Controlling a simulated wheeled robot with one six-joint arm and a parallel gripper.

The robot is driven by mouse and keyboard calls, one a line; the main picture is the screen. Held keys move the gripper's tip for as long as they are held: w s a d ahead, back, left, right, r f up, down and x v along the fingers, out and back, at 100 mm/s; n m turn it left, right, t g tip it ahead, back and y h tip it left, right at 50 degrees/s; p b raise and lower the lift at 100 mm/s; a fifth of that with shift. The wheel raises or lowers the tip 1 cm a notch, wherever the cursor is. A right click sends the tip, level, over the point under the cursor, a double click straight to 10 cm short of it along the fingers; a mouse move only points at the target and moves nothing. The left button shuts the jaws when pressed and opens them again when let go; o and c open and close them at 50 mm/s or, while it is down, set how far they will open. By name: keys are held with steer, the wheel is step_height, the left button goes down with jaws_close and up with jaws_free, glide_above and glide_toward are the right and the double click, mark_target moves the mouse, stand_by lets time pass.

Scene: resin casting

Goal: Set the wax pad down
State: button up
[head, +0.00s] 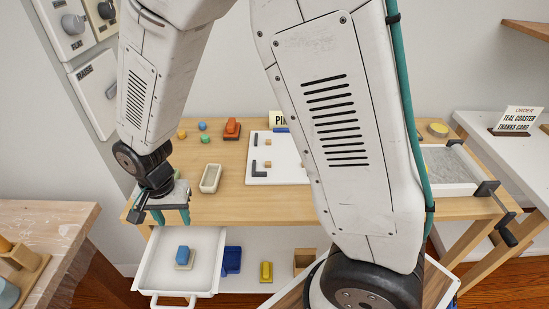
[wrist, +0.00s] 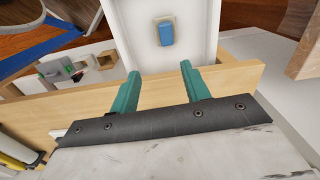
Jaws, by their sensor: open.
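A blue block on a pale beige base (head: 183,258), which may be the wax pad, lies in an open white drawer (head: 151,262) below the tabletop. It also shows in the wrist view (wrist: 166,33), apart from my fingers and beyond their tips. My gripper (head: 171,216) is open, with its two teal fingers pointing down at the table's front left edge, above the back of the drawer. In the wrist view, nothing is between the fingertips (wrist: 160,72).
A lower shelf holds a blue bin (head: 232,261) and a yellow item (head: 266,271). My arm hides the table's middle.

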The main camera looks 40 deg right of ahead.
steer(key=s+d+r+n, duration=0.2)
steer(key=s+d+r, duration=0.2)
steer(key=d+r, duration=0.3)
steer(key=s+d+r+n, duration=0.25)
steer(key=d+r, duration=0.25)
steer(key=r, duration=0.5)
steer(key=s+d+r, duration=0.2)
steer(key=s, duration=0.2)
steer(key=s+d+r+n, duration=0.1)
steer(key=s+d+r, duration=0.1)
steer(key=s, duration=0.3)
steer(key=s+d+r+n+t, duration=0.1)
steer(key=s+d, duration=0.1)
steer(key=s, duration=0.2)
steer(key=shift+s+d+r, duration=0.15)
steer(key=shift+d+r, duration=0.25)
steer(key=shift+n, duration=0.25)
